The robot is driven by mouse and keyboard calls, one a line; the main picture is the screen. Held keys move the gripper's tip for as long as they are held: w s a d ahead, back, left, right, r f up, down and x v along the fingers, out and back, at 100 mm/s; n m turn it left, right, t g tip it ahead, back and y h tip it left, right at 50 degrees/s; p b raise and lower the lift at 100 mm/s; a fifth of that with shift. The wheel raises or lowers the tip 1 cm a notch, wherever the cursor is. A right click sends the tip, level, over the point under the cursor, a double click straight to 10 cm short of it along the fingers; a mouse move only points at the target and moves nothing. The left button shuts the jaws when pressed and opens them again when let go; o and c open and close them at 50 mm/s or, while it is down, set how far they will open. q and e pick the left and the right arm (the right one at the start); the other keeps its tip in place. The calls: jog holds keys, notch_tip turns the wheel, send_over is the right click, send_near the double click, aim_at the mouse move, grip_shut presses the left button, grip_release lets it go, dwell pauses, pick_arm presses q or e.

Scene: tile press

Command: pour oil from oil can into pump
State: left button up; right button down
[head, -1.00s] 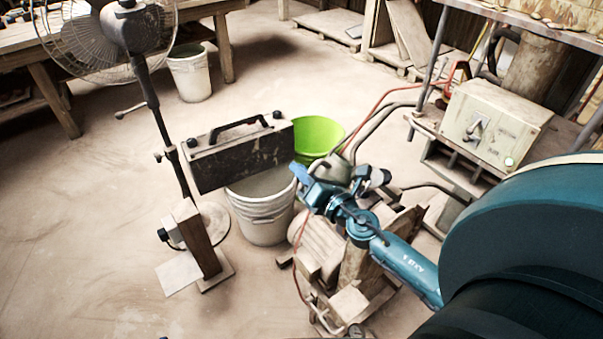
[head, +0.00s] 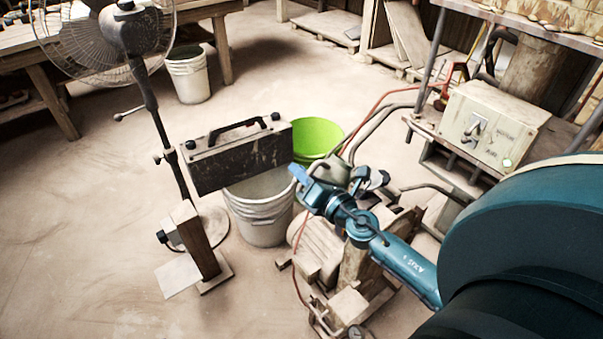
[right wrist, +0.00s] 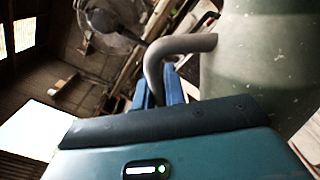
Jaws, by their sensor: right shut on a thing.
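The oil can is a grey-green vessel (right wrist: 260,60) with a bent grey handle (right wrist: 185,45), large at the right of the right wrist view. In the head view the can (head: 333,172) shows only in part, behind my right gripper (head: 303,180). My right gripper's blue fingers (right wrist: 160,93) are shut on the handle. They hold the can above the pump machine (head: 318,250), a dusty unit with a ribbed motor and pipes. My gripper and arm hide part of the machine, and I cannot make out its oil opening. My left gripper is out of view.
A white bucket (head: 262,225) and a green bucket (head: 318,134) stand close left of the machine. A dark box with a handle (head: 240,160) is above the white bucket. A control box (head: 492,125) is at right, a fan (head: 105,40) at left.

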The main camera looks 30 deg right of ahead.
jog(key=shift+d+r, duration=0.25)
jog(key=shift+r, duration=0.3)
dwell(0.6)
jog(key=shift+d+r+m+p, duration=0.3)
jog(key=shift+r+m+p, duration=0.2)
jog(key=shift+r+p, duration=0.1)
dwell(0.8)
jog(key=shift+d+r+p, duration=0.2)
jog(key=shift+r+p, duration=0.1)
jog(key=shift+d+r+m, duration=0.15)
jog(key=shift+m, duration=0.15)
jog(key=shift+w+r, duration=0.1)
dwell(0.5)
jog(key=shift+d+r+m+p, duration=0.3)
jog(key=shift+d+r+p, duration=0.05)
jog(key=shift+r+p, duration=0.1)
jog(key=shift+d+r, duration=0.1)
dwell(0.8)
